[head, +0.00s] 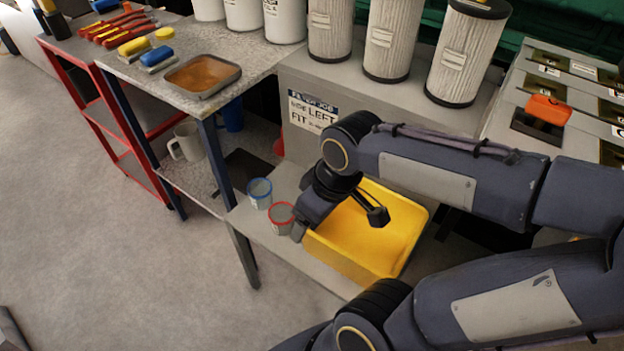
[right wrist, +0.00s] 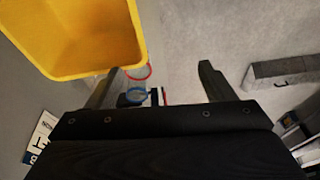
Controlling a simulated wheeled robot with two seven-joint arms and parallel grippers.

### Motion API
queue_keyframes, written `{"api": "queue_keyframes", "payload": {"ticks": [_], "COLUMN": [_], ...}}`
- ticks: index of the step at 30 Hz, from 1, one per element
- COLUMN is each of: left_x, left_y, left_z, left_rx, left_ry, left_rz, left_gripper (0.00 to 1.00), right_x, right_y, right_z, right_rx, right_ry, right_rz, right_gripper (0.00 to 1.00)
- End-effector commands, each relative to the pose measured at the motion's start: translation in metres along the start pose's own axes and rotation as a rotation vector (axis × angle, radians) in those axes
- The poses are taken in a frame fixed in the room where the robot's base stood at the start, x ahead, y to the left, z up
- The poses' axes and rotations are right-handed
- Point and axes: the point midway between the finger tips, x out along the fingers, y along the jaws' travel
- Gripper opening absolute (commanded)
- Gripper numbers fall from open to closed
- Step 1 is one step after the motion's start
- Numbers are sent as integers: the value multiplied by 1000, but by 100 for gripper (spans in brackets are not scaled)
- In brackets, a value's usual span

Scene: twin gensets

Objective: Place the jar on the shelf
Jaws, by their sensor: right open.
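Two small grey jars stand upright side by side on a low grey bench: one with a red rim (head: 282,217), one with a blue rim (head: 259,193). The frames do not show which is the task's jar. My right gripper (head: 338,222) is open above the bench, just right of the red-rimmed jar. One finger overlaps that jar's edge in the head view; contact cannot be told. In the right wrist view the red rim (right wrist: 138,73) and blue rim (right wrist: 137,95) appear between the fingers, nearer the left one. My left gripper is outside the head view.
A yellow bin (head: 350,236) stands on the bench (head: 262,232) under my right gripper. A lower shelf (head: 186,178) left of the jars holds a mug (head: 186,143). A tray (head: 202,76) lies on the worktop above. Tall filters (head: 394,40) stand behind.

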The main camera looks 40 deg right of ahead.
Motion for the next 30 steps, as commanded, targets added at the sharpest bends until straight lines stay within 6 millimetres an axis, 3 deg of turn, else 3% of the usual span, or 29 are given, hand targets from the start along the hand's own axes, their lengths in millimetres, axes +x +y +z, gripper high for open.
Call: {"api": "queue_keyframes", "payload": {"ticks": [11,21,30], "left_x": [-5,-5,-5], "left_y": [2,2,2], "left_z": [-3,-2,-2], "left_rx": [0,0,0], "left_ry": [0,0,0], "left_rz": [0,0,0], "left_gripper": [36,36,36], "right_x": [23,94,149], "right_y": [51,120,143], "right_z": [-35,-104,-146], "right_rx": [-330,-862,-1169], "right_ry": [-286,-751,-1020], "right_rz": [148,349,461], "right_gripper": [76,76,76]}}
